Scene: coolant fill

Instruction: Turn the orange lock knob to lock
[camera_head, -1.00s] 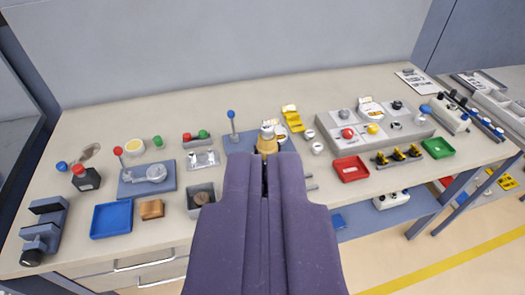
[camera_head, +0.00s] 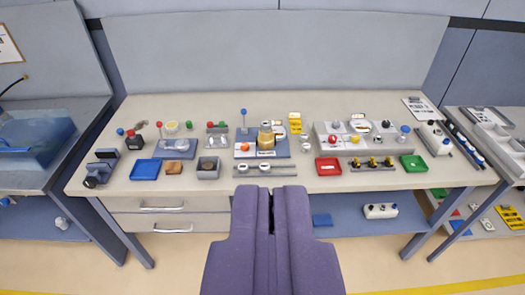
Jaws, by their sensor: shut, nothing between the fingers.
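The orange lock knob (camera_head: 244,147) is small and sits at the left of a brass-coloured cylinder (camera_head: 266,138) on a blue-grey base plate (camera_head: 251,133), at the middle of the workbench. A lever with a blue ball top (camera_head: 243,111) stands upright on the same plate. The knob's turn position is too small to tell. My gripper (camera_head: 271,190) is shut and empty. In the picture it lies below the knob, in front of the bench edge and apart from the fixture.
The workbench (camera_head: 330,105) carries a blue tray (camera_head: 146,169), red tray (camera_head: 328,167) and green tray (camera_head: 413,163). A silver rail (camera_head: 265,169) lies in front of the fixture. A grey panel with knobs (camera_head: 362,137) stands to the right. Drawers (camera_head: 165,222) are below left.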

